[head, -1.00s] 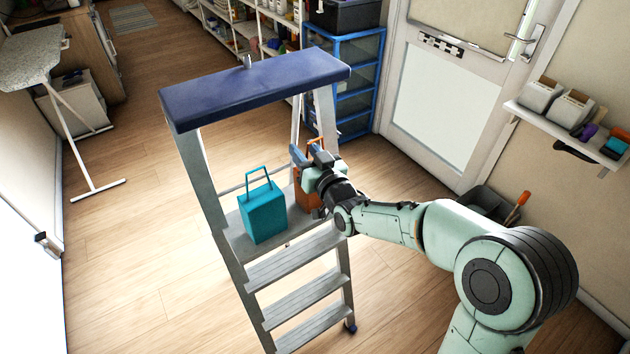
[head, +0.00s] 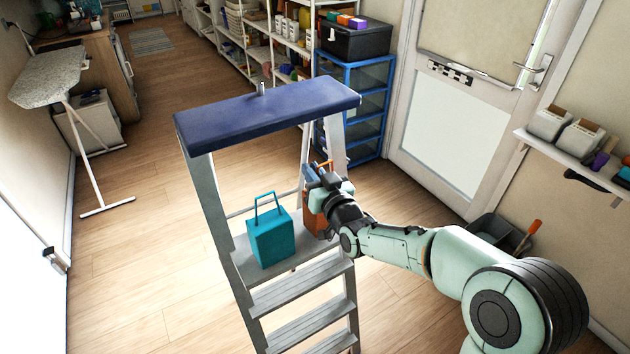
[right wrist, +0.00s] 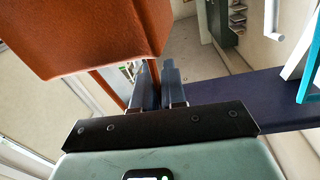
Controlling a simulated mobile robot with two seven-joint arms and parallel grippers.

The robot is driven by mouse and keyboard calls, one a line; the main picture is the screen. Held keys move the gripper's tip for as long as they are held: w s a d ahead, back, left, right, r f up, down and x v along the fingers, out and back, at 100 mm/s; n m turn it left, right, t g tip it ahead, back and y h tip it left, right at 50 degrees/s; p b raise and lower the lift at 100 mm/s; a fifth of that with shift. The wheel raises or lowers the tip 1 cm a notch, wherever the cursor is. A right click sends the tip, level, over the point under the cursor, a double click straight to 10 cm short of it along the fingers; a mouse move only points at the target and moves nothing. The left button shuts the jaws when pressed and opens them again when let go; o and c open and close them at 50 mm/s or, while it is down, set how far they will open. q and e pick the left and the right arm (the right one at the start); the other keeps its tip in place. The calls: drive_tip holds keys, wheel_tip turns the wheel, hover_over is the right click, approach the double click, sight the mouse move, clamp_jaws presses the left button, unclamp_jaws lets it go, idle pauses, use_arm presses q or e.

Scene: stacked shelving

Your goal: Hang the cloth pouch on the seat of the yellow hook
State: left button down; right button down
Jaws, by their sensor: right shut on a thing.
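An orange cloth pouch (head: 314,215) is at the right of the stepladder's upper step, partly hidden by my right gripper (head: 322,176). I cannot tell whether its base touches the step. In the right wrist view the pouch (right wrist: 95,35) fills the upper left, with its handle running down to the fingers. My right gripper (right wrist: 158,85) is shut on that handle. A teal pouch (head: 271,240) with a raised handle stands upright on the step, left of the orange one. I cannot make out a yellow hook in either view. My left gripper is not in view.
The stepladder's dark blue top (head: 265,112) overhangs the pouches, with a small metal peg on it. A blue drawer unit (head: 363,110) stands behind. A wall shelf (head: 570,160) with white bins is at the right. The floor left of the ladder is clear.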

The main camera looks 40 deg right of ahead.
drive_tip(key=r, duration=0.1)
drive_tip(key=s+r, duration=0.1)
drive_tip(key=shift+s+a+r, duration=0.1)
drive_tip(key=shift+r, duration=0.3)
drive_tip(key=s+a+b, duration=0.2)
drive_tip(key=s+a, duration=0.1)
drive_tip(key=s, duration=1.3)
drive_tip(key=shift+s+a, duration=0.15)
drive_tip(key=shift+s, duration=0.1)
